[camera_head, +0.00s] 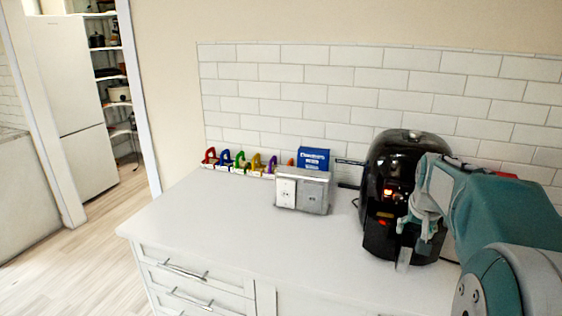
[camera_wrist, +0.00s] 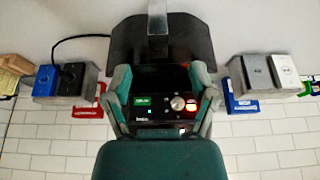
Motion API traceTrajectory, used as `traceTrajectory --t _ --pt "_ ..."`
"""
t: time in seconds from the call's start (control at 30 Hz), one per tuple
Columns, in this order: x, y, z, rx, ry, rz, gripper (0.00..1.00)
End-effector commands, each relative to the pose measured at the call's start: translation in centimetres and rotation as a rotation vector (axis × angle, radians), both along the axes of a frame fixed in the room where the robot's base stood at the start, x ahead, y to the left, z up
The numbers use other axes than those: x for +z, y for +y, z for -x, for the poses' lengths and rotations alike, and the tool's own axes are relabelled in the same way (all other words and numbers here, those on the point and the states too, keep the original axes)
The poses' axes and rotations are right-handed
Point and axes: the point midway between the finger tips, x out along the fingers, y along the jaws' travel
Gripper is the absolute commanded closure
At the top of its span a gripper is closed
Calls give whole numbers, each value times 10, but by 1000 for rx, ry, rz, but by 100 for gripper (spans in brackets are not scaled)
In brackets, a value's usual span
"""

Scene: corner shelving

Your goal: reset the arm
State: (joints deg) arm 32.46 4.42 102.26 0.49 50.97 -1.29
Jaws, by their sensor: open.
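My arm comes in from the right in the head view, with my gripper (camera_head: 416,218) in front of the black air fryer (camera_head: 391,153) on the counter. In the wrist view my gripper (camera_wrist: 161,74) is open, its two fingers apart with nothing held between them. The air fryer's control panel (camera_wrist: 158,104), with a lit green display and a knob, shows between and beyond the fingers. A grey handle (camera_wrist: 157,20) sticks out from the air fryer's front. I cannot tell whether the fingers touch the air fryer. My arm hides part of its right side.
The white counter (camera_head: 220,230) is clear at the front left. A grey box with socket plates (camera_head: 302,190), a blue box (camera_head: 313,158) and several coloured padlock-like items (camera_head: 240,164) stand near the tiled wall (camera_head: 300,90). Drawers (camera_head: 190,280) below are shut.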

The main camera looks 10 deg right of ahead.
Motion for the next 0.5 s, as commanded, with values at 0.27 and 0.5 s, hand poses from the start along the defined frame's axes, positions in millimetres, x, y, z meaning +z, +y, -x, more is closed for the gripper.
traceTrajectory --t 0.27,0.5 --pt "21 101 35 158 -30 16 26" --pt "19 189 95 328 -60 25 26"
